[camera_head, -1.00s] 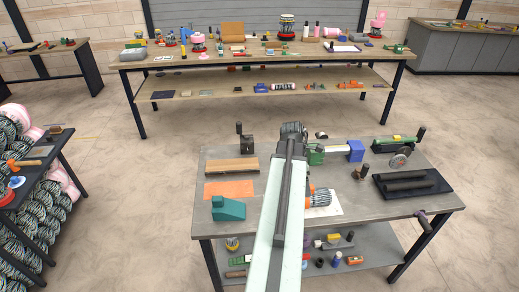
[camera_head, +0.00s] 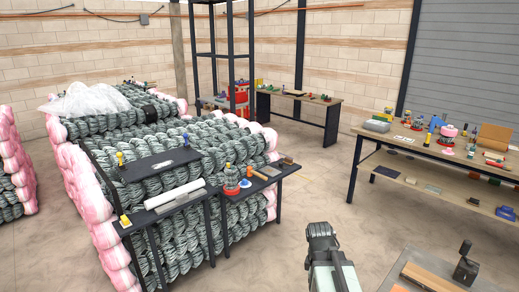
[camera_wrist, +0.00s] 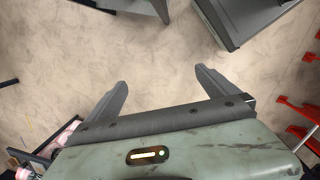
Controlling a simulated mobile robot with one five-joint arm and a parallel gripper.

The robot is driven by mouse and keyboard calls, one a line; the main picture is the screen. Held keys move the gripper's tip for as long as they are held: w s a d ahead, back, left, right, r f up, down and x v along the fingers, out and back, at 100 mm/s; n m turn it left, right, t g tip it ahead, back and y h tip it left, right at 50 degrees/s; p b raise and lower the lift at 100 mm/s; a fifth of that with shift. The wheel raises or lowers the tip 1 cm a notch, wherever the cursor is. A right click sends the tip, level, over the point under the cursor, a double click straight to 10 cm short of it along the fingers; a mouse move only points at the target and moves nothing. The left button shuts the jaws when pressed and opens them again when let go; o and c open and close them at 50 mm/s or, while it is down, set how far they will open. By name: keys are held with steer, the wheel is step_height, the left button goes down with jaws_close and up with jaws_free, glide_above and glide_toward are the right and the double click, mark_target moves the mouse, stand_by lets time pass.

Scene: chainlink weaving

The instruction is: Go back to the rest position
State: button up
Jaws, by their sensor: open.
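My gripper (camera_wrist: 163,95) shows in the wrist view with its two grey fingers spread wide apart. Nothing is between them, and bare concrete floor lies below. In the head view my arm rises from the bottom edge, right of centre, over open floor. The fingers themselves are hard to make out there. The workbench (camera_head: 418,275) with a wooden board on it is just right of my arm, apart from it.
Stacks of wire mesh rolls (camera_head: 215,150) fill the left side. A narrow dark shelf table (camera_head: 240,190) with tools stands before them. A long wooden bench (camera_head: 400,138) is at the right. Clear floor (camera_head: 310,185) lies between them.

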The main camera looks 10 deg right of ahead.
steer(key=s+a+m+y, duration=0.1)
steer(key=a+m, duration=0.8)
steer(key=m, duration=0.3)
steer(key=shift+s+a+f, duration=0.15)
steer(key=shift+s+f, duration=0.05)
steer(key=shift+s, duration=0.2)
